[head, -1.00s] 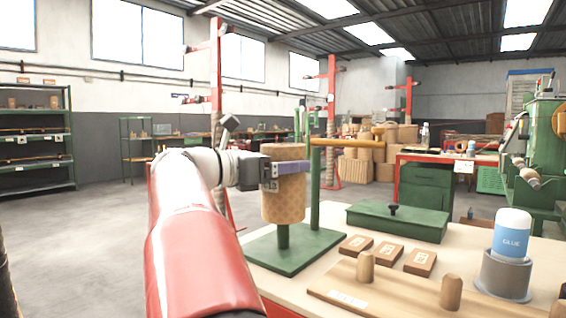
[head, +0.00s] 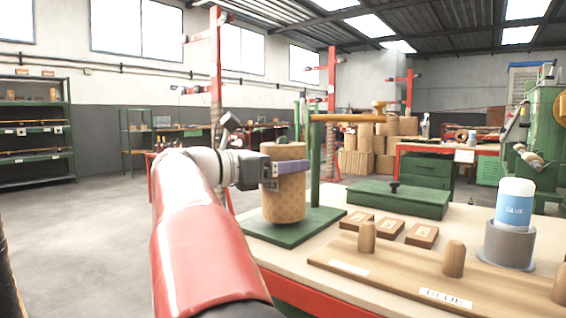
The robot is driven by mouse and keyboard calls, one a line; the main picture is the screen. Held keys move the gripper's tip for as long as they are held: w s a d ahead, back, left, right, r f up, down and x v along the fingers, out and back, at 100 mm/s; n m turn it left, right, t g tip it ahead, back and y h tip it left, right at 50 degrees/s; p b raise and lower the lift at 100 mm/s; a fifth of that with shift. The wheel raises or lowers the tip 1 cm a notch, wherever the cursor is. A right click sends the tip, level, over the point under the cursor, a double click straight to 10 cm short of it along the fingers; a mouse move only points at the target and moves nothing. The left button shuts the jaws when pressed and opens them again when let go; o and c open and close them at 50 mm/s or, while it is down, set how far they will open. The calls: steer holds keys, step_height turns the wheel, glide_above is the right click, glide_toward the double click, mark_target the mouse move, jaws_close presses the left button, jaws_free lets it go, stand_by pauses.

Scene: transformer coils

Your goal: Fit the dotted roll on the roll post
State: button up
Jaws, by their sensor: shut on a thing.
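A tan roll (head: 285,202) with a fine diamond-like pattern stands upright over a green base plate (head: 322,221). My gripper (head: 291,168) is shut on the roll's upper part from the left side. The short green roll post is hidden now, and the roll stands where it was, so the roll appears to be around it. The roll's lower end is at or very near the plate; I cannot tell whether it touches.
A tall green upright (head: 315,165) with a yellow wooden arm (head: 345,118) stands just right of the roll. On the bench are a green lidded box (head: 400,199), small wooden blocks (head: 388,226), a pegged board (head: 400,270) and a glue bottle (head: 515,205) in a grey cup.

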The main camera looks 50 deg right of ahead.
steer(key=o, duration=1.5)
steer(key=shift+c, duration=0.2)
steer(key=v, duration=0.7)
steer(key=shift+a+p, duration=0.4)
steer(key=shift+w+r, duration=0.1)
